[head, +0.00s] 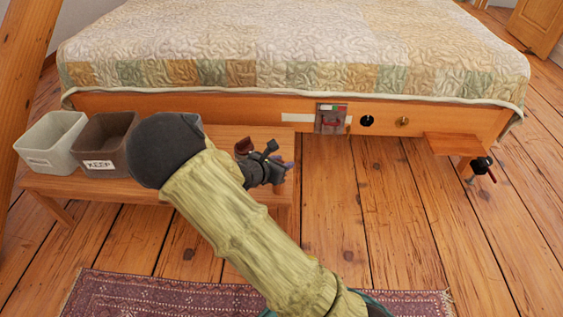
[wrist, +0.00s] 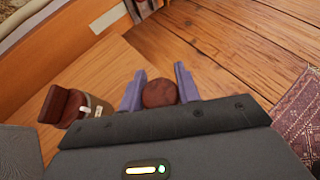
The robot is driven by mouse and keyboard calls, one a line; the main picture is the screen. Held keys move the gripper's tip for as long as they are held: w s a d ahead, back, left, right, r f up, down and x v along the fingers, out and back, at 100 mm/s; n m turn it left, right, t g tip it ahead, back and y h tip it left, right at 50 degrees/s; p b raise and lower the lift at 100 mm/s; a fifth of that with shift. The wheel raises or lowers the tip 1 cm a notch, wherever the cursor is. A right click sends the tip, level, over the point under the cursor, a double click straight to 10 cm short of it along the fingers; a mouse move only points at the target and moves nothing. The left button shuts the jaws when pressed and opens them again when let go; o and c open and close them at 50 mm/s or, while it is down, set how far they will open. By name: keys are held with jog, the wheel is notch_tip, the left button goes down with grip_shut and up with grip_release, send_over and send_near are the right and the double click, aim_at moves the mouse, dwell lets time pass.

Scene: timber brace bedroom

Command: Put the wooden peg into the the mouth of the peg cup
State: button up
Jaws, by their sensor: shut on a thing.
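My gripper (head: 286,166) is over the right end of the low wooden bench. In the wrist view, its two purple fingers (wrist: 159,86) are shut on a round, reddish-brown thing (wrist: 159,95), which looks like the wooden peg seen end-on. The arm hides the peg in the head view. To the left in the wrist view, a small olive-grey cup with a pale mark (wrist: 97,106) stands on the bench, apart from the fingers. A dark red-brown wooden piece (wrist: 60,104) is at the cup. I cannot tell whether it is inside or beside it, and the cup's mouth is not clear.
The low bench (head: 150,192) carries a grey bin (head: 45,150) and a brown bin marked KEEP (head: 98,163) at its left. The bed (head: 290,50) with its wooden side rail stands behind. A patterned rug (head: 150,292) lies in front. Open floor is to the right.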

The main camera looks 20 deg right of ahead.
jog(key=shift+f+b, duration=0.65)
jog(key=shift+f, duration=0.3)
jog(key=o, duration=1)
jog(key=shift+o, duration=0.2)
jog(key=shift+s+a+r+p, duration=0.3)
jog(key=shift+a+r+p, duration=0.05)
jog(key=shift+r+p, duration=0.15)
jog(key=p+v, duration=0.8)
jog(key=v, duration=0.8)
jog(key=shift+f, duration=0.15)
